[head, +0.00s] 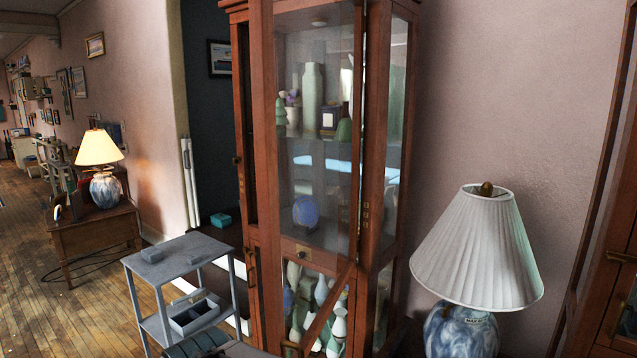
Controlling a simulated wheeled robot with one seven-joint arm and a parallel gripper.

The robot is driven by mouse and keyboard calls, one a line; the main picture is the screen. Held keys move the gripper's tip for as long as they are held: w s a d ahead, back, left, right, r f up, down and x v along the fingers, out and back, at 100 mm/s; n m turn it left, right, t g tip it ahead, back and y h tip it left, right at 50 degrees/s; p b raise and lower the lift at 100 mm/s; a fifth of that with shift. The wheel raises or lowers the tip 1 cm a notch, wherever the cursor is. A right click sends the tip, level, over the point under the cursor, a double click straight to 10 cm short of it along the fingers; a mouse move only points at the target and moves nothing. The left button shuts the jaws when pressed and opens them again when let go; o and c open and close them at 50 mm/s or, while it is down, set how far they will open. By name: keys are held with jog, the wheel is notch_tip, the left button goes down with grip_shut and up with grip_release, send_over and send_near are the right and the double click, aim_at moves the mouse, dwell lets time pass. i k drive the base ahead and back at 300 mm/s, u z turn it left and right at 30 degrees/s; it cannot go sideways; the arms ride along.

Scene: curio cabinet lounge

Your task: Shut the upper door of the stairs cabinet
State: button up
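A tall brown wooden curio cabinet (263,150) with glass panes stands in the middle of the head view. Its upper glazed front (320,180) has a wooden frame and a small knob plate (303,252) on its bottom rail. Brass hinge-like fittings show on the right upright. I cannot tell how far the upper door stands from its frame. Below, a slanting wooden rail (325,308) runs toward me from the right upright, like the top of a lower door standing open. Vases and ornaments show behind the glass. My gripper is not in view.
A grey two-tier cart (182,260) stands in front left of the cabinet, with a divided tray on its lower shelf. A white-shaded lamp (480,250) stands at right. Another wooden cabinet (606,300) edges the right. Open wooden floor lies far left, by a lamp table (98,232).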

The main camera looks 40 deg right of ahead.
aim_at(260, 12)
jog(key=k, duration=0.3)
jog(key=z, duration=1.2)
jog(key=i, duration=0.5)
jog(key=z, duration=0.05)
jog(key=k, duration=0.75)
jog(key=z, duration=0.2)
